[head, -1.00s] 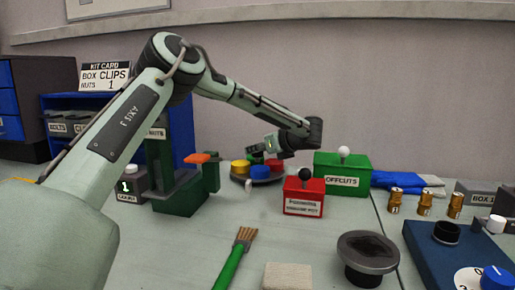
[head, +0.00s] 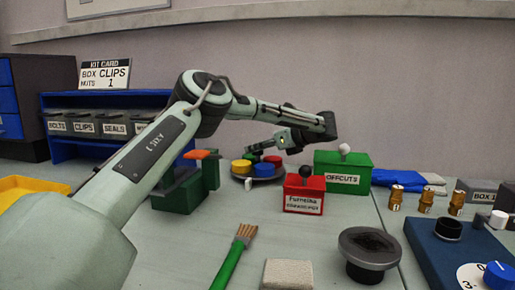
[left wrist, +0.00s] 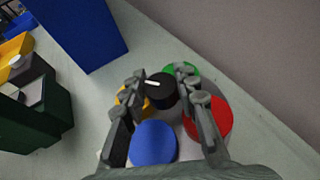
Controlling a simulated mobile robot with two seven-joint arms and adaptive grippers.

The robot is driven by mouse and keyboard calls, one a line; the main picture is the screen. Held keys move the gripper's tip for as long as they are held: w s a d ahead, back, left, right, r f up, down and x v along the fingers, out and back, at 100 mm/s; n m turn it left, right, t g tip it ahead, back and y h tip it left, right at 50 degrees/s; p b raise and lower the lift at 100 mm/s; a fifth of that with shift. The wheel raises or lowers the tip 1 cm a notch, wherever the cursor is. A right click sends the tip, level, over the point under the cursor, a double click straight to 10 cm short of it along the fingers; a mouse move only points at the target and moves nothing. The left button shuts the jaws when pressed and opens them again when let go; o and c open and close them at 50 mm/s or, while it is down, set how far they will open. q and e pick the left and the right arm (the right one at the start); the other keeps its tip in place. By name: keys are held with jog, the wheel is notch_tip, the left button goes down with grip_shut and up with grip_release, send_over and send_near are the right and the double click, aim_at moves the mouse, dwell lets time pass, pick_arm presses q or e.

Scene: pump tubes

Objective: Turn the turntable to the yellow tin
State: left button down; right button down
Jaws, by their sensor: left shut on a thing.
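The grey turntable (head: 268,178) stands at the back of the bench and carries a yellow tin (head: 241,166), a blue tin (head: 262,170) and, in the left wrist view, a red tin (left wrist: 211,120) and a green tin (left wrist: 183,69). In that view the yellow tin (left wrist: 123,98) is partly behind the left finger, and the blue tin (left wrist: 153,143) is nearest. A black knob (left wrist: 162,93) with a white mark is at the turntable's middle. My left gripper (left wrist: 162,78) is shut on the knob from above. A small white marker (head: 248,184) stands before the turntable. My right gripper is not in view.
A red box with a black-knobbed lever (head: 303,194) and a green OFFCUTS box (head: 342,174) stand right of the turntable. A dark green stand (head: 180,192) is to its left. A green-handled brush (head: 232,264) lies in front.

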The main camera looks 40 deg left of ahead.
pick_arm(q)
jog(key=c, duration=1.1)
grip_release()
jog(key=shift+c, duration=0.2)
jog(key=shift+r, duration=0.1)
notch_tip(320, 180, up, 10)
jog(key=shift+f, duration=0.1)
